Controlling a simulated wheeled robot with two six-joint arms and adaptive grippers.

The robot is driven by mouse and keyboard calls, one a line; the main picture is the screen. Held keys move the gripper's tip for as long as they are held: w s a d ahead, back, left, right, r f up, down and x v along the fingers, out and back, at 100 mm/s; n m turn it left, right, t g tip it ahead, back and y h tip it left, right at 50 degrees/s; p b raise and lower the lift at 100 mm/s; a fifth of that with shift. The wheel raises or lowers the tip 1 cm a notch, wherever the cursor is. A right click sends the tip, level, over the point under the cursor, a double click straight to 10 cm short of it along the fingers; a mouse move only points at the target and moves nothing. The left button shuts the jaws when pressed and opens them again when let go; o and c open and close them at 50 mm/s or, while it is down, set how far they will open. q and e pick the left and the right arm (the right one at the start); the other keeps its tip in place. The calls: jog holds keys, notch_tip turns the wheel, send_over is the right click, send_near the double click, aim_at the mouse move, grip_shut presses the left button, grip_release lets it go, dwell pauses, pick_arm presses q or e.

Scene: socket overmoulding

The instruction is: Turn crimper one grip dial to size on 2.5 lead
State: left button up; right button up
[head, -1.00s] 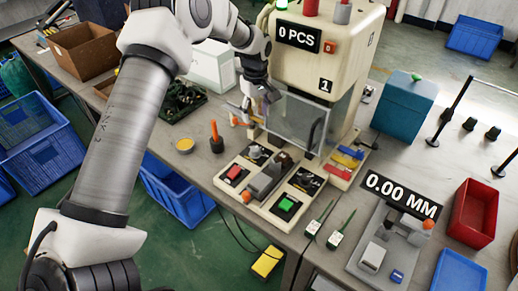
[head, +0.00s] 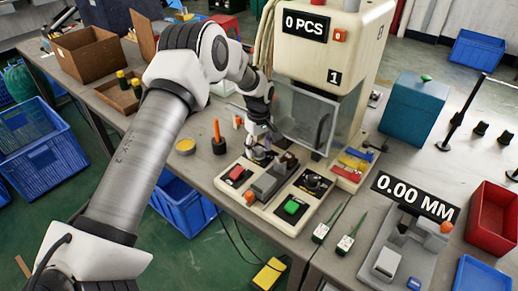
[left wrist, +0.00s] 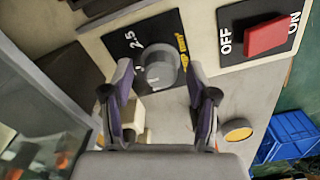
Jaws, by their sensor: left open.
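The crimper (head: 330,65) is a cream machine marked 1, with a 0 PCS display. Its grip dial (left wrist: 159,72) is a round grey knob on a black plate with white marks, one reading 2.5, and yellow lettering. My left gripper (left wrist: 158,74) is open, with one fingertip on each side of the knob in the left wrist view. I cannot tell whether they touch it. In the head view the left gripper (head: 258,146) is over the back left corner of the control panel and partly hides the dial. My right gripper is not in view.
A red OFF/ON switch (left wrist: 268,38) sits beside the dial plate. A green button (head: 291,207) and another dark dial (head: 312,182) are on the same panel. A clear guard (head: 303,113) stands close behind the gripper. An orange-handled tool (head: 217,134) stands upright to the left.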

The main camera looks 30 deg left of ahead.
pick_arm(q)
jog(key=shift+f, duration=0.4)
grip_shut()
jog(key=shift+s, duration=0.1)
jog(key=m+p, duration=0.1)
jog(key=m, duration=0.1)
jog(key=shift+r+m, duration=0.1)
jog(key=shift+m, duration=0.3)
jog(key=m, duration=0.2)
jog(key=shift+m, duration=0.3)
jog(key=m, duration=0.3)
jog(key=shift+p, duration=0.35)
jog(key=shift+m, duration=1.7)
